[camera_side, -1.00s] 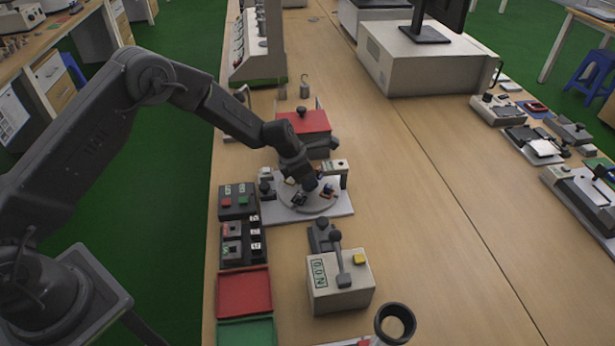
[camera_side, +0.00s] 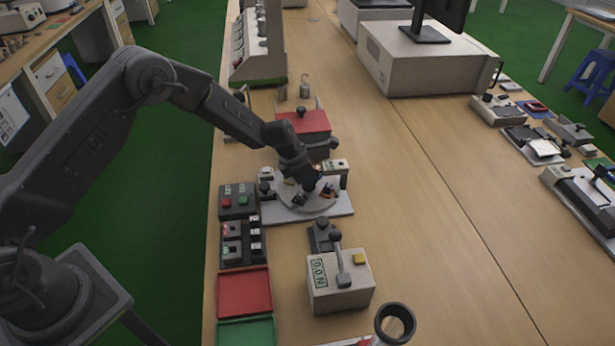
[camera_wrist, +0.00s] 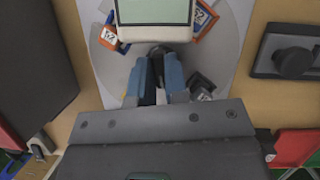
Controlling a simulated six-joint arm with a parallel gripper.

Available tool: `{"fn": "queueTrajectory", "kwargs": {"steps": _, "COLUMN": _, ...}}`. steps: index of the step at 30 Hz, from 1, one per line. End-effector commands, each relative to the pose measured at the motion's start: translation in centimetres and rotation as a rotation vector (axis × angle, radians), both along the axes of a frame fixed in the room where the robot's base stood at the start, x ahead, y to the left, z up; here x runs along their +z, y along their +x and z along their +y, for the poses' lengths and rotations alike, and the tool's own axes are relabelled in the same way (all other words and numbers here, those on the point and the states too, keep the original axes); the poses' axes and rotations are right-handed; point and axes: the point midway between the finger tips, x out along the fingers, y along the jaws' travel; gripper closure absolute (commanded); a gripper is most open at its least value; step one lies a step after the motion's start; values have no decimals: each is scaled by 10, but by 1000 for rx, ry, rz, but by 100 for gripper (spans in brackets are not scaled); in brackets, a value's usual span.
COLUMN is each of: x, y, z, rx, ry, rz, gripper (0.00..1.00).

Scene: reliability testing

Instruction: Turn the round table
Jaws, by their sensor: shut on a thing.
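The round table (camera_side: 318,206) is a grey disc on a pale base plate, carrying small dark, blue and orange pieces. In the wrist view its grey surface (camera_wrist: 231,49) shows on both sides of my gripper. An orange and blue piece marked 52 (camera_wrist: 203,19), another at the left (camera_wrist: 110,35) and a dark piece (camera_wrist: 202,86) lie on it. My gripper (camera_wrist: 160,62) points down over the disc, its blue fingers close together on a dark part at the disc's middle. That part is mostly hidden. In the side view my gripper (camera_side: 304,182) is over the disc.
A white boxed device with a screen (camera_wrist: 155,12) stands close beyond the fingers. A red-topped box (camera_side: 304,122) is behind the disc. Button boxes (camera_side: 238,200) are at its left, a force gauge (camera_side: 338,282) in front.

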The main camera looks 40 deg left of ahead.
Motion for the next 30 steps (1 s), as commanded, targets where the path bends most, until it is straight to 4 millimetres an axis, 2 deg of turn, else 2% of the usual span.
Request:
{"fn": "queueTrajectory", "kwargs": {"steps": 16, "x": 0, "y": -1, "z": -1, "rx": 324, "ry": 1, "rz": -1, "gripper": 100}}
{"fn": "queueTrajectory", "kwargs": {"steps": 30, "x": 0, "y": -1, "z": -1, "rx": 369, "ry": 0, "rz": -2, "gripper": 100}}
